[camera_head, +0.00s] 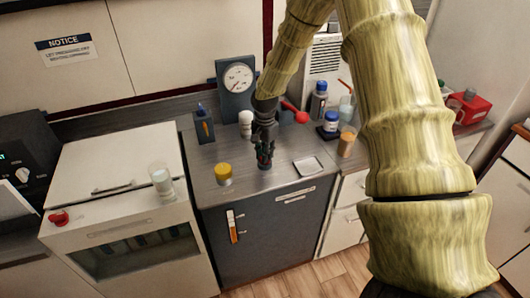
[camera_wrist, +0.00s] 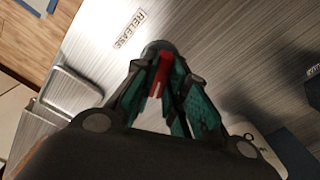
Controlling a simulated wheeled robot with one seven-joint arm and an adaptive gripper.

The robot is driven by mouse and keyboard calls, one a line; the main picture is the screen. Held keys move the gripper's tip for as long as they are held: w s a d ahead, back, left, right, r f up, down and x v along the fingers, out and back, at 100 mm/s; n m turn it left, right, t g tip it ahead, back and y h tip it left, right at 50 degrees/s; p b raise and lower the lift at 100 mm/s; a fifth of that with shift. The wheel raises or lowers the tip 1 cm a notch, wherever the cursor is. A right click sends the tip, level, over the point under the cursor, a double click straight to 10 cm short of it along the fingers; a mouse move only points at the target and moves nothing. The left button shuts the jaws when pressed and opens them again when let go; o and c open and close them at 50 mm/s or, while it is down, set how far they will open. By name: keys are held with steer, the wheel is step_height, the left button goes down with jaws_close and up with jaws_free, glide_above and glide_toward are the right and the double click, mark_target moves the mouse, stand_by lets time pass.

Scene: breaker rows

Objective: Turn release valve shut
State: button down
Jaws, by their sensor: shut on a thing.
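The release valve shows in the wrist view as a red handle (camera_wrist: 158,78) on a round dark grey body. A RELEASE label (camera_wrist: 130,30) is on the brushed metal top beside it. My gripper (camera_wrist: 160,68) has its teal-padded fingers closed around the red handle. In the head view my gripper (camera_head: 265,153) points down at the middle of the grey counter, and its fingers hide most of the valve. I cannot tell the handle's exact turn angle.
A pressure gauge (camera_head: 238,79) stands behind. A yellow-topped jar (camera_head: 223,174) is left of my gripper, and a pale square plate (camera_head: 308,167) is to its right. Bottles (camera_head: 319,101) and a brown cup (camera_head: 347,142) stand farther right. A glass (camera_head: 161,180) stands on the white cabinet.

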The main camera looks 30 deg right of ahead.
steer(key=n+p, duration=0.1)
steer(key=n, duration=0.5)
steer(key=shift+r, duration=0.1)
steer(key=n, duration=0.6)
steer(key=shift+n, duration=0.3)
stand_by(0.3)
steer(key=c, duration=1.4)
jaws_free()
steer(key=shift+c, duration=0.2)
step_height(320, 180, up, 12)
